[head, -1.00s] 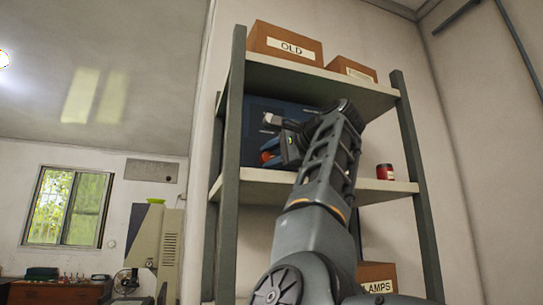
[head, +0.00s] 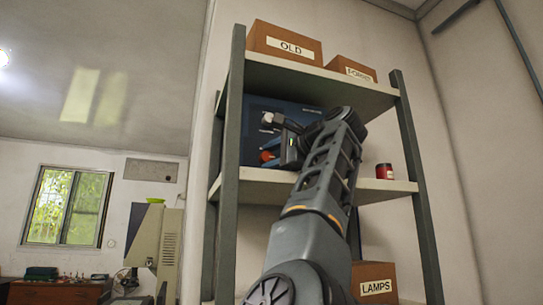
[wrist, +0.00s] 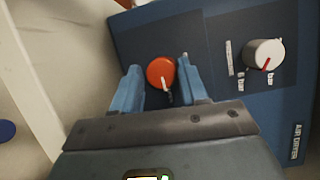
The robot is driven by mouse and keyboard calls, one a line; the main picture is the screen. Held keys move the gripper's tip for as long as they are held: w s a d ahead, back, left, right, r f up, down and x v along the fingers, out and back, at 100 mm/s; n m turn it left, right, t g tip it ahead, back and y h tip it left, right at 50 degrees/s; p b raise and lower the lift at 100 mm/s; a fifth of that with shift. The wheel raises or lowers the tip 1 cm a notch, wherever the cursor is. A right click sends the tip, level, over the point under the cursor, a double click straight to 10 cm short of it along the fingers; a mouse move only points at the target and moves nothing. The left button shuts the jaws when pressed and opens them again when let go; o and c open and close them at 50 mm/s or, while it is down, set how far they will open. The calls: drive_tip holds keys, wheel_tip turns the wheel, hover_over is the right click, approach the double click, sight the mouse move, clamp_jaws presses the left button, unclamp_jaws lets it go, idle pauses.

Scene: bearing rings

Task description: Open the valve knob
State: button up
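The valve knob appears to be the round orange knob (wrist: 161,72) with a pale pointer, on the dark blue face of the air dryer (wrist: 207,30). In the head view the orange knob (head: 267,156) shows at the left of the blue unit (head: 258,106) on the shelf. My gripper (wrist: 160,76) is open, with its two blue fingers on either side of the orange knob. Gaps show between the knob and both fingers; contact with the panel cannot be told. In the head view my gripper (head: 283,148) is partly hidden by my wrist.
A white knob (wrist: 264,54) with a red pointer sits right of my fingers. The shelf board (head: 235,185) runs below the unit, with a red jar (head: 384,171) to the right. A shelf post (head: 230,170) stands close on the left; the upper shelf (head: 310,80) is overhead.

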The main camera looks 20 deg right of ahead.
drive_tip(key=o, duration=0.3)
drive_tip(key=shift+r, duration=0.1)
drive_tip(key=b+v, duration=0.3)
drive_tip(key=v, duration=0.4)
drive_tip(key=shift+s+d, duration=0.1)
drive_tip(key=shift+s, duration=0.3)
